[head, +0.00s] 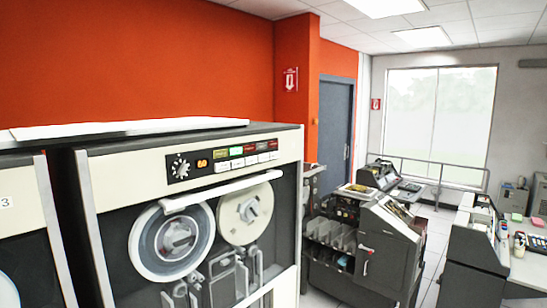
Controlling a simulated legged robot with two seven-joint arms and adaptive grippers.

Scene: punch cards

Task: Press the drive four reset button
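A tape drive cabinet (130,180) with a cream front panel stands at the left centre. Its control panel has a round dial (180,167), an amber lit digit display (202,163) and two rows of small buttons (245,156). One button in the upper row (236,151) glows green; others are red, amber or white. The button labels are too small to read. I cannot tell which button is reset, and the amber digits are not clear. Neither of my grippers is in view.
Two tape reels (171,240) sit below a white bar on the drive. Another cabinet (22,210) marked 3 adjoins at left. Card machines (392,235) stand right of the drive, and a desk (525,262) is at far right. Grey floor (433,235) shows between them.

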